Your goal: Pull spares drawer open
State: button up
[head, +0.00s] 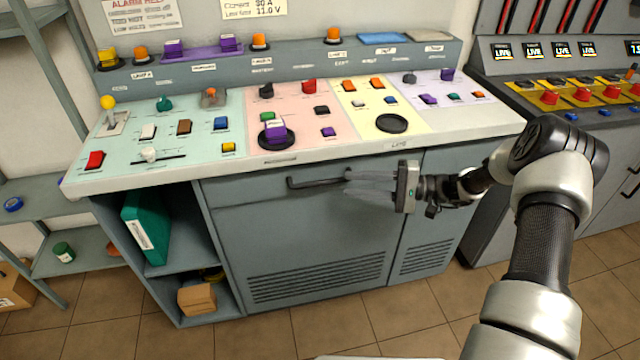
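The drawer (245,188) is a wide grey front just under the console's worktop, and it looks flush with the cabinet. I cannot tell from a label that it is the spares drawer.
The console worktop (300,168) overhangs just above my gripper. A vented cabinet front (310,240) lies below the drawer. An open shelf at left holds a green binder (147,228) and a cardboard box (197,299). The tiled floor (330,330) in front looks clear.

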aim_at(328, 183)
jog(key=a, duration=0.6)
jog(key=w+a+b, duration=0.1)
jog(key=a, duration=0.2)
jog(key=shift+a+f, duration=0.3)
jog(key=shift+f, duration=0.1)
jog(key=shift+c, duration=0.4)
grip_shut()
